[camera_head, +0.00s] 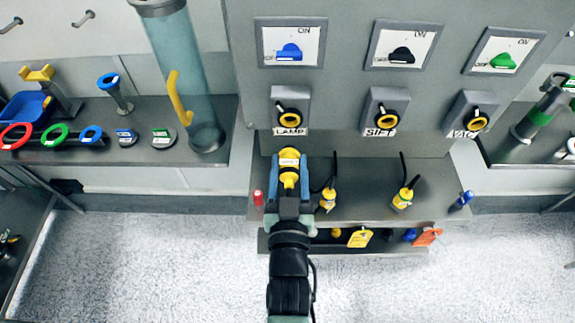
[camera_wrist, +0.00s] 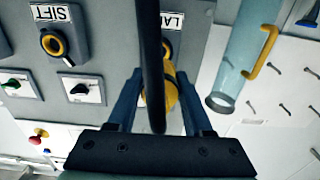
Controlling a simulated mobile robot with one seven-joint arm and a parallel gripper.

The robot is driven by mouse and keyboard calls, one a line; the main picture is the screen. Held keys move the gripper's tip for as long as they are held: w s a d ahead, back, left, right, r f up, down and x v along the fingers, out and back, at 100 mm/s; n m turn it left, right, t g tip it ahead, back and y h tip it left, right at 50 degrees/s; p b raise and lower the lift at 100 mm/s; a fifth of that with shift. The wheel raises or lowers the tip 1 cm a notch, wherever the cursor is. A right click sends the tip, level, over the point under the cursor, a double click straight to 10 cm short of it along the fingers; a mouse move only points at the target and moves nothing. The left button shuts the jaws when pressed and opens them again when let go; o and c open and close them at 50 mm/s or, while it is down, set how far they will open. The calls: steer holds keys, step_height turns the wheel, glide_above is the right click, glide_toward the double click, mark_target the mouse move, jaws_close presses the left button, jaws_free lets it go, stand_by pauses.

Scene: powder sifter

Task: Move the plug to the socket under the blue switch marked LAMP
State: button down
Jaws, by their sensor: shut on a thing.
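My gripper (camera_head: 289,180) is shut on a yellow plug (camera_head: 289,166), one blue finger on each side of it. The plug is held just below the socket marked LAMP (camera_head: 290,119), which has a black and yellow ring. The blue switch (camera_head: 289,52) is above that socket. In the wrist view the plug (camera_wrist: 172,92) shows between the fingers, partly hidden by a dark cable. The LAMP socket is mostly hidden behind the plug there. I cannot tell whether plug and socket touch.
The SIFT socket (camera_head: 386,119) and VAC socket (camera_head: 476,121) are to the right. Two other yellow plugs (camera_head: 327,200) (camera_head: 403,198) stand on the shelf (camera_head: 365,198). A red marker (camera_head: 258,198) and a blue one (camera_head: 461,201) stand near its ends. A clear tube (camera_head: 178,75) is at left.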

mark_target(290, 189)
steer(key=shift+w+d, duration=0.15)
steer(key=shift+w, duration=0.55)
steer(key=shift+w+b, duration=0.3)
steer(key=shift+w, duration=2.35)
steer(key=shift+w, duration=0.9)
steer(key=shift+c, duration=1.1)
jaws_free()
steer(key=shift+s+f+b, duration=0.1)
steer(key=shift+s+b, duration=0.15)
steer(key=shift+b, duration=0.05)
steer(key=s+b, duration=0.2)
steer(key=s, duration=0.9)
steer(key=shift+b, duration=0.4)
steer(key=shift+s, duration=0.7)
steer(key=shift+r, duration=0.2)
